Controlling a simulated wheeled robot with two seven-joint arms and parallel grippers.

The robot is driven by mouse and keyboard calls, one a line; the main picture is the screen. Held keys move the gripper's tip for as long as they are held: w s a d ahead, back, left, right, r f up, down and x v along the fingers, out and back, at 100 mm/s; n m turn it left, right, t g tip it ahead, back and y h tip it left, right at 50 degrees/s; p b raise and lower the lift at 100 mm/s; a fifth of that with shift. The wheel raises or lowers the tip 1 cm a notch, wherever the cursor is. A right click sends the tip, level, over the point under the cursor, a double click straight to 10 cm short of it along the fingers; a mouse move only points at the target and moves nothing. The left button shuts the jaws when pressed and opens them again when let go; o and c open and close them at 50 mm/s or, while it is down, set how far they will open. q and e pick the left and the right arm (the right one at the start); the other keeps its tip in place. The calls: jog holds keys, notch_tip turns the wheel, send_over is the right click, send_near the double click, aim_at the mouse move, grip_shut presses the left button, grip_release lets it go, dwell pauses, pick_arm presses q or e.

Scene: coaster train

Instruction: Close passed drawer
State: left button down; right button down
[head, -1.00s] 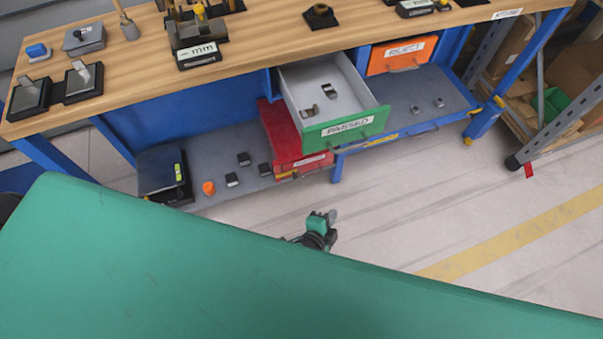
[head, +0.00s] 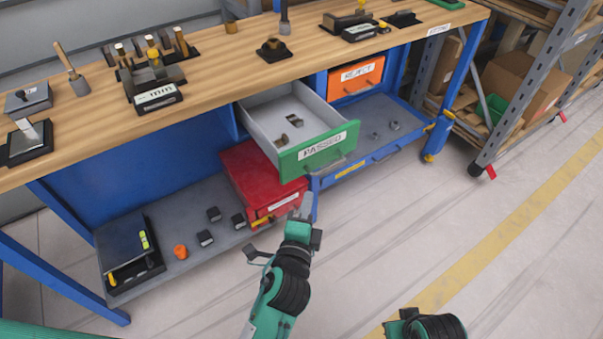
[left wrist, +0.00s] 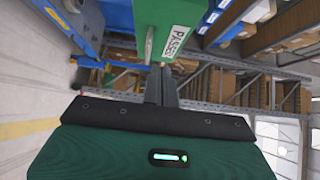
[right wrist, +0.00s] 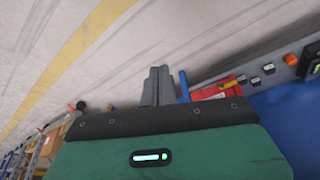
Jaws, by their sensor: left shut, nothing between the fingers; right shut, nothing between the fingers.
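The green-fronted drawer labelled PASSED (head: 318,151) is pulled out under the workbench, with a few small metal parts inside its grey tray. Its green front also shows in the left wrist view (left wrist: 144,22), just beyond the fingers. My left gripper (head: 304,207) is shut and empty, in front of and a little below the drawer front; I cannot tell whether it touches it. In the left wrist view its fingers (left wrist: 161,84) are together. My right gripper shows in the right wrist view (right wrist: 157,86), shut and empty over the floor. In the head view only part of the right arm shows at the bottom.
An orange REJECT drawer (head: 356,75) is shut to the right. A red box (head: 262,180) sits on the lower shelf below the PASSED drawer. Blue bench legs (head: 441,120) and a grey rack (head: 515,95) stand right. The floor in front is clear.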

aim_at(305, 161)
pick_arm(q)
jog(key=shift+w+a+p, duration=0.1)
jog(key=shift+w+a, duration=0.15)
jog(key=shift+w, duration=1.2)
jog(key=shift+w+a+p, duration=0.1)
jog(key=shift+w+a, duration=0.15)
jog(key=shift+w, duration=1.2)
jog(key=shift+w+a+p, duration=0.1)
jog(key=shift+w+a, duration=0.15)
jog(key=shift+w, duration=1.2)
pick_arm(e)
jog(key=shift+x, duration=0.9)
jog(key=shift+s+r, duration=0.1)
jog(key=shift+r, duration=0.1)
